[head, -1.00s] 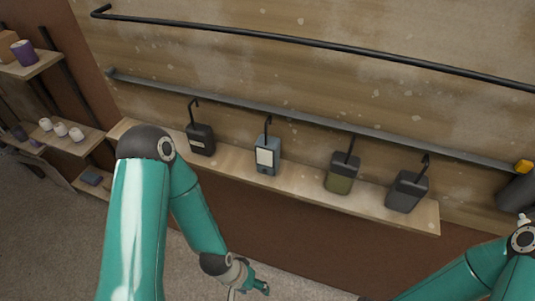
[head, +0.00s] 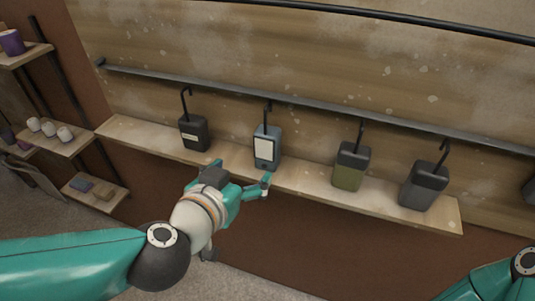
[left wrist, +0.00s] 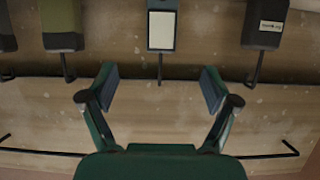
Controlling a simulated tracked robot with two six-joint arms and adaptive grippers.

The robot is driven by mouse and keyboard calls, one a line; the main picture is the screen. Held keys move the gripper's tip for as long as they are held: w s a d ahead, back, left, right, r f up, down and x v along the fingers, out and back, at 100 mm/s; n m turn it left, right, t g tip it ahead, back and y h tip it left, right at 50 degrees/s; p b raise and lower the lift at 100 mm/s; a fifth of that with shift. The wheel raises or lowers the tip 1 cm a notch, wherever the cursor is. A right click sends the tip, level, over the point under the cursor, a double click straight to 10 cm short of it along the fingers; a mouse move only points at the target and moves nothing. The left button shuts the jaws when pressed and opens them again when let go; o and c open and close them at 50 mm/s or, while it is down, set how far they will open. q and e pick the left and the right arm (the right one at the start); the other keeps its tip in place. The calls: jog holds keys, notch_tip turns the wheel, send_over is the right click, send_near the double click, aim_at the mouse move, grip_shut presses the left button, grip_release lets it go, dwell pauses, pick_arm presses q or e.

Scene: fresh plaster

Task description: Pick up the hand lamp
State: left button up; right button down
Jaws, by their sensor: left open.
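Several boxy hand lamps with black hooks rise in a row on a wooden shelf. The one nearest my left gripper is blue-grey with a white front panel (head: 263,148). It also shows in the left wrist view (left wrist: 162,28), upside down at the top, centred beyond the fingers. My left gripper (head: 243,180) is open and empty, just in front of the shelf edge and below this lamp. In the left wrist view the open fingers (left wrist: 160,88) have a wide gap with nothing between them. My right gripper is out of view.
A black lamp (head: 194,133) stands to the left; an olive-green lamp (head: 347,176) and a dark grey lamp (head: 420,192) stand to the right. A grey rail (head: 230,92) runs behind the hooks. Side shelves at left hold white cups (head: 49,129).

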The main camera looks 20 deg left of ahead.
aim_at(264, 147)
pick_arm(q)
jog(key=x, duration=1)
jog(key=shift+w, duration=0.25)
jog(key=shift+b+x, duration=0.5)
jog(key=shift+x, duration=2.5)
jog(key=shift+a, duration=0.1)
jog(key=c, duration=1.2)
jog(key=shift+r, duration=0.1)
jog(key=shift+c, duration=1.2)
jog(key=shift+r, duration=0.15)
